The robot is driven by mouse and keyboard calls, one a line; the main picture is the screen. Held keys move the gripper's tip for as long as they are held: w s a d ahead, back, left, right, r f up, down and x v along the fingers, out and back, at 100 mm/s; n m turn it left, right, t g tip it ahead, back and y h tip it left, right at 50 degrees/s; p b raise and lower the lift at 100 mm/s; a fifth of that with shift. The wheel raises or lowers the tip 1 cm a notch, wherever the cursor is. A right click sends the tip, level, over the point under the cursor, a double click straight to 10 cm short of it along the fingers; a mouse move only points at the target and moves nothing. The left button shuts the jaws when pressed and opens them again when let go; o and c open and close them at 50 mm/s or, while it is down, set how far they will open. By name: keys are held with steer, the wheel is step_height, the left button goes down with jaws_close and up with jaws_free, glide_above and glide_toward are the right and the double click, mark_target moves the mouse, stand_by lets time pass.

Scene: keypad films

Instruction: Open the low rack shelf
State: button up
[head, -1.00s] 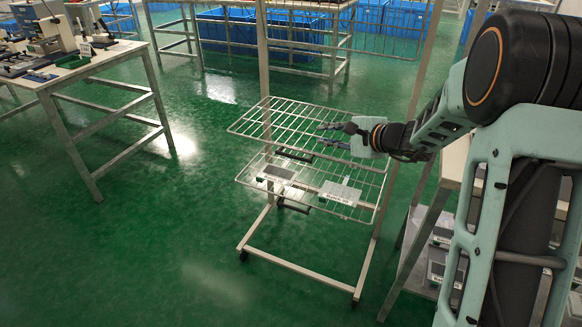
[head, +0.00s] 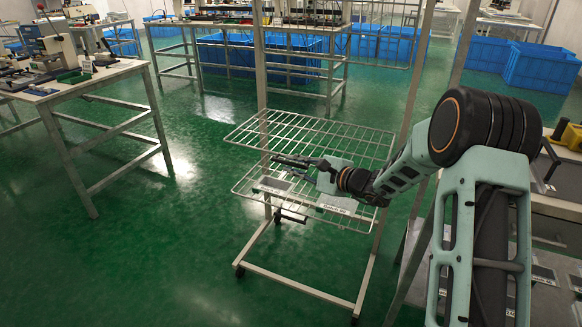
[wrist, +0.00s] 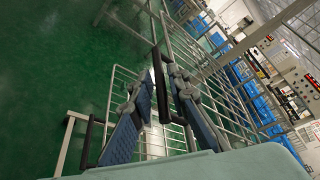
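The rack has an upper wire shelf (head: 330,138) and a low wire shelf (head: 243,193) below it, roughly in line with each other. A labelled pale plate (head: 337,204) lies on the low shelf. The low shelf's black handle (head: 290,216) hangs at its front edge. My gripper (head: 278,165) is open and empty in front of the rack, between the two shelf levels. In the wrist view, one black handle (wrist: 160,90) shows close by the fingers (wrist: 152,82), and another handle (wrist: 88,140) lies to their left. Contact with a handle cannot be told.
A workbench (head: 105,75) with equipment stands at the left. Blue crates (head: 250,60) stand under a bench behind the rack. Another bench is at the right, beside my arm. The green floor in front and left of the rack is clear.

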steer(key=shift+w+a+f, duration=0.15)
steer(key=shift+w+a, duration=0.2)
steer(key=shift+a, duration=0.15)
jaws_close()
